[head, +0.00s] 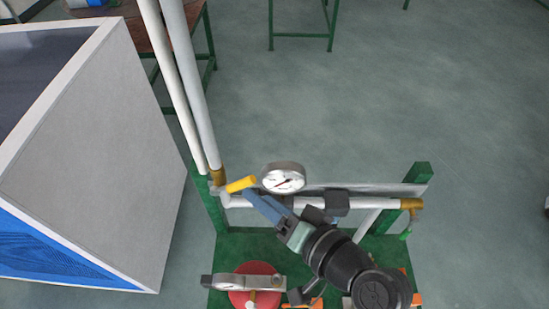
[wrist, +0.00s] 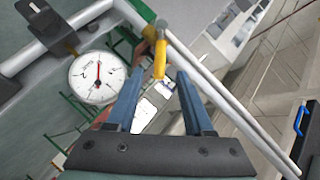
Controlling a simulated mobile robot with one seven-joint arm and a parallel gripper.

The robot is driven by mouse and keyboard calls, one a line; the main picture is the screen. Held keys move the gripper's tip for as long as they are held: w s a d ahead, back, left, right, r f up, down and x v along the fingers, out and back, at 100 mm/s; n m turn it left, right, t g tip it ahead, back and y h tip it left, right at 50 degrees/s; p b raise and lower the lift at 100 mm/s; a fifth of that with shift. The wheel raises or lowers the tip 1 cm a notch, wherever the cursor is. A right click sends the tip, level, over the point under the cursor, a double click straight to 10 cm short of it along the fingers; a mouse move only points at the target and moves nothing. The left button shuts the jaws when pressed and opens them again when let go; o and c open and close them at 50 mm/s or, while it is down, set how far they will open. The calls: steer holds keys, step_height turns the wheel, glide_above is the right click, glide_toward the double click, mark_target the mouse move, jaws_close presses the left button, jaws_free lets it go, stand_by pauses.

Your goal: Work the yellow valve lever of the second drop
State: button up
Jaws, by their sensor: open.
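A yellow valve lever (head: 241,184) sits at the left end of the horizontal white pipe, by the foot of the upright pipes. A clear gap shows on the right side; contact on the left cannot be told.
A pressure gauge (head: 284,178) stands close right of the fingers. A red round part (head: 255,286) lies below on the green frame. A large white-and-blue box (head: 110,160) is at left. Open floor lies beyond.

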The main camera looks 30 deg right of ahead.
mark_target(234, 186)
steer(key=shift+v, duration=1.3)
steer(key=shift+f, duration=0.1)
steer(key=shift+c, duration=1)
steer(key=f+y+b, duration=0.1)
steer(key=f, duration=0.1)
steer(key=a+f+y+b, duration=0.1)
steer(key=b, duration=0.1)
steer(key=w+a+f+m+t+y+b, duration=0.1)
steer(key=f+b, duration=0.1)
steer(key=shift+w+a+f, duration=0.1)
steer(key=shift+a+f, duration=0.1)
steer(key=shift+f, duration=0.15)
jaws_close()
steer(key=s+d+f+m+t+h+b, duration=0.15)
steer(key=d+f+m+t+b, duration=0.35)
steer(key=f+m+t+b, duration=0.7)
steer(key=w+a+r+m+g+p, duration=0.1)
steer(key=w+a+r+p, duration=0.2)
steer(key=r, duration=0.8)
steer(key=shift+w+p, duration=1.25)
steer(key=shift+w, duration=0.95)
